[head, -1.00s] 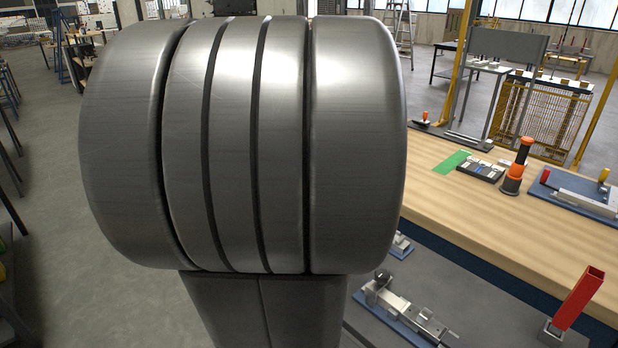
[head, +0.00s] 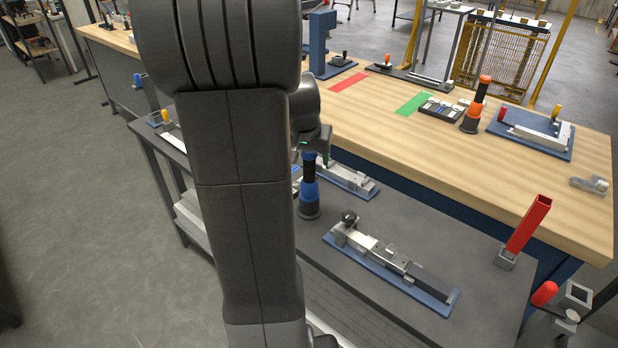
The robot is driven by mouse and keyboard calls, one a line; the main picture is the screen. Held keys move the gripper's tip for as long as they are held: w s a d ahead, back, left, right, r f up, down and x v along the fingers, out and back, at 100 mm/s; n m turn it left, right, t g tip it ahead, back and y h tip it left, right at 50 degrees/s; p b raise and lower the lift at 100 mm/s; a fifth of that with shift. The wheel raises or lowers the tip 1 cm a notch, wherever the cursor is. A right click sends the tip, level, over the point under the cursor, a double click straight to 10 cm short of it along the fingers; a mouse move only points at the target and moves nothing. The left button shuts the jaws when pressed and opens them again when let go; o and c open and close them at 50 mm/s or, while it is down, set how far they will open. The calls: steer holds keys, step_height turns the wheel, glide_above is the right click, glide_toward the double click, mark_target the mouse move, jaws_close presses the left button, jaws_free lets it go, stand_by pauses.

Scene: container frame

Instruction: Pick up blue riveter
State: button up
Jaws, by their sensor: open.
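The blue riveter (head: 309,190), blue with a black grip band and black base, stands upright on the dark grey table (head: 440,236), just right of my arm. My gripper (head: 318,152) is partly in view right at the riveter's top, behind my arm's large link. It is open and not closed around the riveter. Its fingertips are small and mostly hidden, so I cannot tell whether they touch it.
A metal fixture on a blue plate (head: 392,268) lies right of the riveter, and another (head: 345,180) lies just behind it. A red square tube (head: 528,222) stands at the right. An orange riveter (head: 476,105) stands on the wooden bench (head: 400,140) behind.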

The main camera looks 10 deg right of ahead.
steer(key=shift+w+d+f, duration=0.15)
steer(key=shift+w+f, duration=0.05)
steer(key=shift+f, duration=0.4)
steer(key=c, duration=1.1)
steer(key=shift+o, duration=0.2)
steer(key=shift+r, duration=0.15)
step_height(320, 180, up, 10)
steer(key=shift+f, duration=0.1)
